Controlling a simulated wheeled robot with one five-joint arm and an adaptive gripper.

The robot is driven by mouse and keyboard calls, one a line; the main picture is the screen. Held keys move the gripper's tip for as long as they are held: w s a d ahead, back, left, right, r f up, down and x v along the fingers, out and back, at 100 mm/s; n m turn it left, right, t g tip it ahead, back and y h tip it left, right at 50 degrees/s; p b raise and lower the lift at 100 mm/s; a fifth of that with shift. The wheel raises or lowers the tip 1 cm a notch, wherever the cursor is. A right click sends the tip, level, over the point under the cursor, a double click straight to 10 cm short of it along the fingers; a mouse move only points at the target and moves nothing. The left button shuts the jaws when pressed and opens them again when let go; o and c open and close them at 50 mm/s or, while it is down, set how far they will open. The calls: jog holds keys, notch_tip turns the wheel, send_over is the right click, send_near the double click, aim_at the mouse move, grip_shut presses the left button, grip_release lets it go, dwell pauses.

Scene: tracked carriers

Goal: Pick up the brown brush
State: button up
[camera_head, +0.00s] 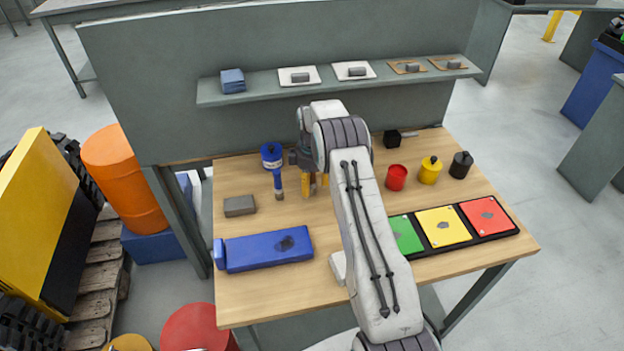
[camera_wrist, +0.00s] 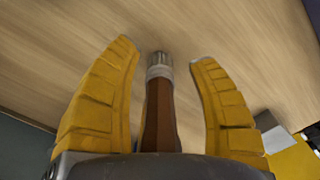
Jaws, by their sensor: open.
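The brown brush (camera_wrist: 160,115) shows in the wrist view as a brown handle with a silver metal band at its far end. It lies between the two yellow fingers of my gripper (camera_wrist: 163,52), with a gap showing on each side. The fingers are open. The near end of the handle is hidden by the gripper body. In the head view my gripper (camera_head: 314,184) points down over the back middle of the wooden table, and I cannot make out the brown brush there behind my arm and fingers.
A blue brush-like tool (camera_head: 277,178) stands just left of my gripper. A grey block (camera_head: 240,206) and a blue box (camera_head: 268,251) lie further left. Red (camera_head: 397,178), yellow (camera_head: 430,171) and black (camera_head: 461,165) pots stand right. A shelf (camera_head: 270,93) runs behind.

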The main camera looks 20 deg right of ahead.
jog(key=shift+c, duration=0.6)
grip_shut()
